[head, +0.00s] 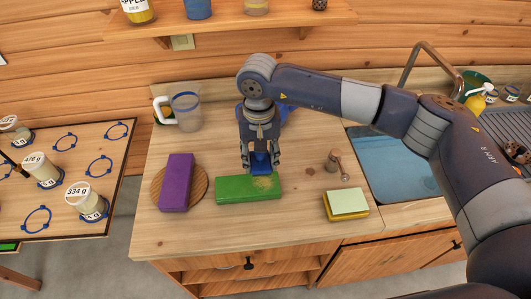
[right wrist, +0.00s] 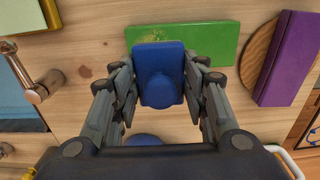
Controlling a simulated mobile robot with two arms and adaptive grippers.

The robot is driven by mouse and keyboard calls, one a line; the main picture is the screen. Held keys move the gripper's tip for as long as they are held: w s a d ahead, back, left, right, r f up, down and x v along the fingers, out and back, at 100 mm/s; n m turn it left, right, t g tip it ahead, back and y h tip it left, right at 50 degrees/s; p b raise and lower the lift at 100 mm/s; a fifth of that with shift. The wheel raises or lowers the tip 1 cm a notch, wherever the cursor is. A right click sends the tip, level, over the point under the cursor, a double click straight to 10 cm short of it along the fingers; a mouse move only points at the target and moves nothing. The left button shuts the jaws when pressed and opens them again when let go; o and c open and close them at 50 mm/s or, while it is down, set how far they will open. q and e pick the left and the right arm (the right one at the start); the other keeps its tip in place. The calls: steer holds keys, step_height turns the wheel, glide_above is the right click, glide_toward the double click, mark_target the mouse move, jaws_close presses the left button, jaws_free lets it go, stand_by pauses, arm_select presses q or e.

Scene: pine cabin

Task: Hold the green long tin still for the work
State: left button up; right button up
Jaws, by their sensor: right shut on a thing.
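The green long tin (head: 234,191) lies flat on the wooden counter, with a yellowish smear on its top near the right end. It also shows in the right wrist view (right wrist: 215,42), past the fingertips. My right gripper (head: 261,165) hangs over the tin's back edge, shut on a blue block with a rounded knob (right wrist: 158,75). The blue block overlaps the tin's edge in both views; I cannot tell whether they touch. My left gripper is not in view, and nothing is seen gripping the tin.
A purple box (head: 176,182) lies on a round wooden board (head: 202,186) left of the tin. A yellow box with a pale top (head: 347,204) is to the right, near a small metal-handled item (head: 333,160) and the sink (head: 385,165). A glass jug (head: 186,110) stands behind.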

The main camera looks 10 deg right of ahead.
mark_target(257, 166)
steer(key=f, duration=0.3)
steer(key=shift+a+f, duration=0.1)
steer(key=shift+a, duration=0.3)
steer(key=d, duration=0.4)
steer(key=shift+r, duration=0.95)
steer(key=shift+a+r, duration=0.1)
steer(key=shift+a, duration=0.15)
